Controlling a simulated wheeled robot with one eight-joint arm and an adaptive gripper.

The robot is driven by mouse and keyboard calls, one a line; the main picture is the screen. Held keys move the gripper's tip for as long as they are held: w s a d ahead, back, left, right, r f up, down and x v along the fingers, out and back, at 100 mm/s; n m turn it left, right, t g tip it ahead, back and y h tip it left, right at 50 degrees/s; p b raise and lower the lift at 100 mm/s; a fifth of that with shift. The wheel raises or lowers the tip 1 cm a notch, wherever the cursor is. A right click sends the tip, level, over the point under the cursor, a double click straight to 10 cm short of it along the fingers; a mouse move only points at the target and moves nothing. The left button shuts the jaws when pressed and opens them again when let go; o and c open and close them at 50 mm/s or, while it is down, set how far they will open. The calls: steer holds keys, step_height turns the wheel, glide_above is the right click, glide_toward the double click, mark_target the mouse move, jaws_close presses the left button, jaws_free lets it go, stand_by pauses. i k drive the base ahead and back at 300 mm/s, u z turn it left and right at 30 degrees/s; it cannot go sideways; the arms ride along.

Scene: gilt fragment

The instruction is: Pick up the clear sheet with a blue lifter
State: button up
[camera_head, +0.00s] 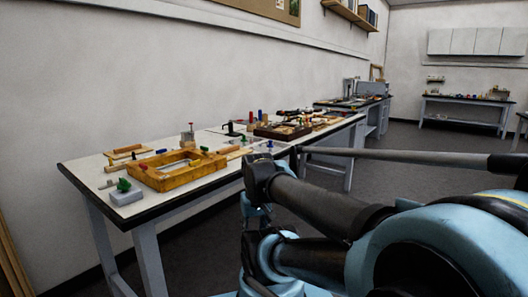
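A wooden frame (150,180) lies on the near end of the workbench, with a pale panel (183,164) inside its opening. Small blue pieces show at its back edge, one at the left (161,151) and one at the right (204,149). I cannot tell whether either is the lifter of the clear sheet, and I cannot make out the sheet itself. My blue and black arm fills the lower right, in front of the bench. I cannot make out my gripper's fingers.
The workbench (220,142) has a dark edge. A grey block with a green knob (125,196) stands at its front left corner. A dark tray (281,131) with small parts and several coloured upright pieces stand farther back. Open floor (395,185) lies beyond my arm.

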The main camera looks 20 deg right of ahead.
mark_target(271, 146)
steer(key=z, duration=1.3)
steer(key=k, duration=0.75)
steer(key=u, duration=0.7)
steer(key=i, duration=1.25)
